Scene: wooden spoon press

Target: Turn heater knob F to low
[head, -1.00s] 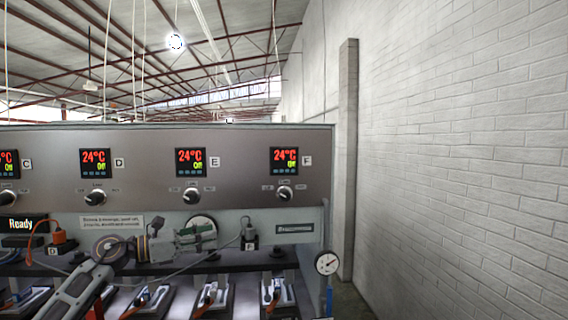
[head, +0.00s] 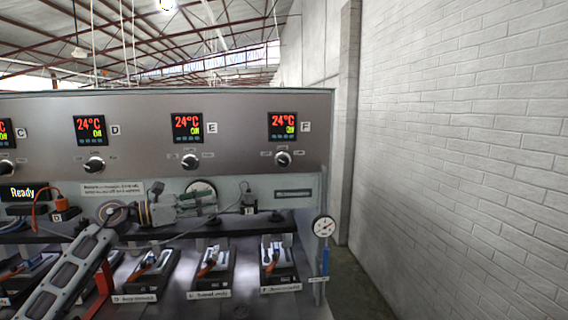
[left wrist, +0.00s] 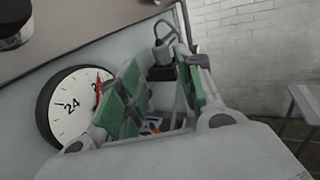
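Heater knob F (head: 283,158) is a round dark knob with a pale pointer, below the red 24°C display (head: 282,126) beside the letter F (head: 305,127). The pointer's exact setting is too small to read. My left gripper (head: 212,204) is in front of the machine, below and left of knob F and apart from it. In the left wrist view its green-padded fingers (left wrist: 160,90) stand apart with nothing between them. My right gripper is in neither view.
Knobs E (head: 190,161) and D (head: 94,165) sit left on the same panel. A round dial (left wrist: 72,105) is close beside my left gripper. A black plug (head: 249,205) and a pressure gauge (head: 323,227) are below knob F.

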